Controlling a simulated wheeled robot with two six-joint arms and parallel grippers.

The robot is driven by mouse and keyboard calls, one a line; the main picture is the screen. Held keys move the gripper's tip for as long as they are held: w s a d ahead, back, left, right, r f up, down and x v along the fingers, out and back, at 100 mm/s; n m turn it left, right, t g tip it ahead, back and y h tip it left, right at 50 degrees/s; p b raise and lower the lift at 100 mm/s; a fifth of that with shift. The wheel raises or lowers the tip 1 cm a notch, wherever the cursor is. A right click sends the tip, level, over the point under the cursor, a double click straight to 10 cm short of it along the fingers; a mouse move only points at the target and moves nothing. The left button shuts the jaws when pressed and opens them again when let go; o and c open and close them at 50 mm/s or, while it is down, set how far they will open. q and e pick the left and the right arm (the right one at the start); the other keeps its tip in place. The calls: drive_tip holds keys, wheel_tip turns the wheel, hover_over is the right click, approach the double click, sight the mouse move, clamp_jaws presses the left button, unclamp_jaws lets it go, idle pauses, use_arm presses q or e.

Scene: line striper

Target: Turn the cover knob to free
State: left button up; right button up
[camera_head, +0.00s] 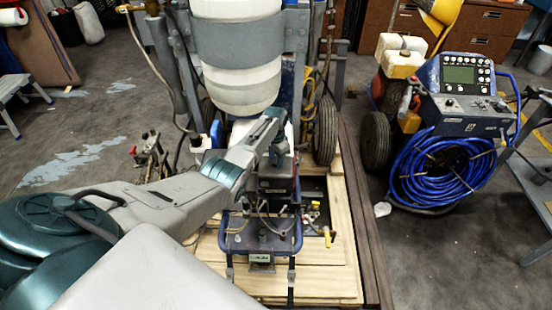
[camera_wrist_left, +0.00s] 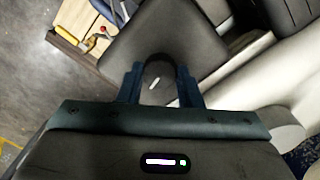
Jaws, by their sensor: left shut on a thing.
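The cover knob (camera_wrist_left: 158,82) shows in the left wrist view as a dark rounded knob with a short white mark that sits slanted. It stands on a dark, flat cover (camera_wrist_left: 160,35). My left gripper (camera_wrist_left: 160,88) is shut on the knob, one finger on each side. In the head view my left gripper (camera_head: 279,156) points down at the dark box (camera_head: 276,186) of the line striper, and the knob is hidden there. My right gripper is not in view.
The striper's white tank (camera_head: 236,50) and grey frame rise behind the box. A blue tubular frame (camera_head: 262,246) stands in front, over wooden boards (camera_head: 335,275). Small valves with a yellow handle (camera_head: 327,236) lie right. A machine with a coiled blue hose (camera_head: 450,170) stands farther right.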

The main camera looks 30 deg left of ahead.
use_arm(q)
drive_tip(key=shift+m, duration=1.2)
drive_tip(key=o, duration=1)
drive_tip(key=shift+r, duration=0.1)
wheel_tip(320, 180, up, 11)
drive_tip(key=shift+w+a+f, duration=0.1)
drive_tip(key=shift+f, duration=0.05)
drive_tip(key=shift+f, duration=0.1)
